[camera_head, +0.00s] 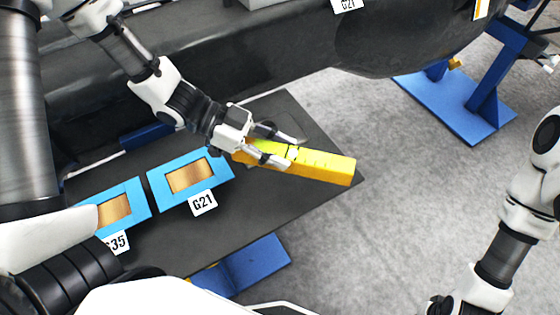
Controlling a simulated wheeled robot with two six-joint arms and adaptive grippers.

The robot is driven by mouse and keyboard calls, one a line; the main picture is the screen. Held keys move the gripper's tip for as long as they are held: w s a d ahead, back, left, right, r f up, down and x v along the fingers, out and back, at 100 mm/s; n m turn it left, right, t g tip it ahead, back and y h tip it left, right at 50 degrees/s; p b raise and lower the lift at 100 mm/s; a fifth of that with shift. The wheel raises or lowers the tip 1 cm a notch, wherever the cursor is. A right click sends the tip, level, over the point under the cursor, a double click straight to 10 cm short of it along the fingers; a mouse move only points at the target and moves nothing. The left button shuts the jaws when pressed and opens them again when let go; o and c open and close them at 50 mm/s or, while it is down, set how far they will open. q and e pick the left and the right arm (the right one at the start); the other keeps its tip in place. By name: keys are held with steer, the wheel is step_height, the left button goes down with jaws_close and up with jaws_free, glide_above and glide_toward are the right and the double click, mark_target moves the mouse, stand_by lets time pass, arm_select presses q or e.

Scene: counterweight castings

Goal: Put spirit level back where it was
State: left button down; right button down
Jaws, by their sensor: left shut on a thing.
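The yellow spirit level (322,167) is a long bar at the right end of the dark table, pointing toward the table's right corner. My left gripper (282,149) is shut on it near its left end, with one finger on each side. I cannot tell whether the level rests on the table or hangs just above it. My right arm shows at the right edge. Its gripper is cut off or hidden at the bottom of the picture.
A large dark casting (300,50) lies behind. A blue stand (455,100) is on the grey floor at upper right.

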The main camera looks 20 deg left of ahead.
arm_select(q)
step_height(320, 180, down, 3)
steer(key=shift+r, duration=0.1)
steer(key=shift+w+f, duration=0.2)
steer(key=shift+f, duration=0.2)
steer(key=shift+s, duration=0.1)
steer(key=shift+f, duration=0.2)
steer(key=shift+f+b, duration=0.3)
steer(key=shift+f, duration=0.1)
steer(key=c, duration=0.7)
jaws_free()
